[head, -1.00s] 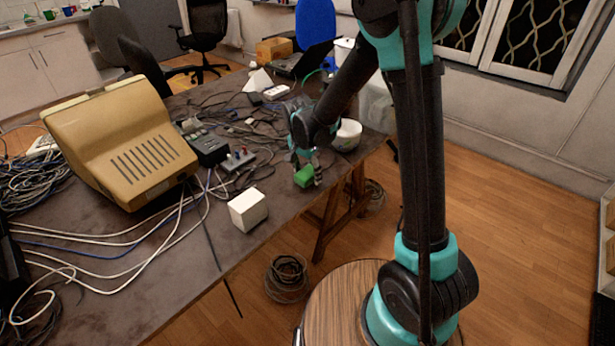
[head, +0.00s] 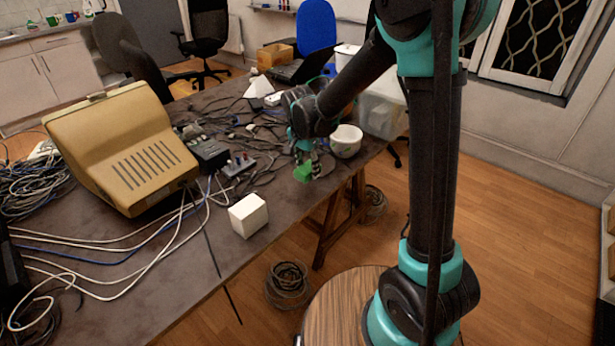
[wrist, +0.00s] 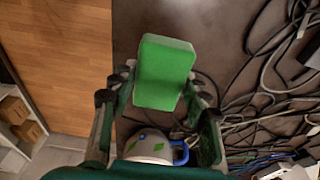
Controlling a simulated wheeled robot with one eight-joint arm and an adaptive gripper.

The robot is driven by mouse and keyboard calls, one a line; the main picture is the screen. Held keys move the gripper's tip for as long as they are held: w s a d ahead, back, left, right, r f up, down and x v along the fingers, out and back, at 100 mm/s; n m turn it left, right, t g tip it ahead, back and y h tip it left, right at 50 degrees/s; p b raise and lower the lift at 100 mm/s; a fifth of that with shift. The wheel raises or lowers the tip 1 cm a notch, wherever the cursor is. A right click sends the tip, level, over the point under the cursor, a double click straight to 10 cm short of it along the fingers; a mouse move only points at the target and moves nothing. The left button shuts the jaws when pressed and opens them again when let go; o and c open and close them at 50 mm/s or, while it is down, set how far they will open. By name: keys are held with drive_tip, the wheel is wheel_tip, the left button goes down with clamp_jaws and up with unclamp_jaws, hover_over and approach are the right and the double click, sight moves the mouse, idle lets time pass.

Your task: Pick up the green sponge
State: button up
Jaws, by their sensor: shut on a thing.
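The green sponge (head: 304,172) is near the table's right edge in the head view. My gripper (head: 306,162) is shut on it from above. In the wrist view the sponge (wrist: 164,72) is a bright green block between the two fingers of my gripper (wrist: 160,92). The fingers press its two sides. The sponge looks raised above the dark table top, though the size of the gap is hard to tell.
A white box (head: 248,215) stands at the table's front edge. A beige monitor (head: 120,148) and many cables lie left.

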sight(308, 167)
wheel_tip(308, 167, up, 15)
drive_tip(key=shift+r, duration=0.15)
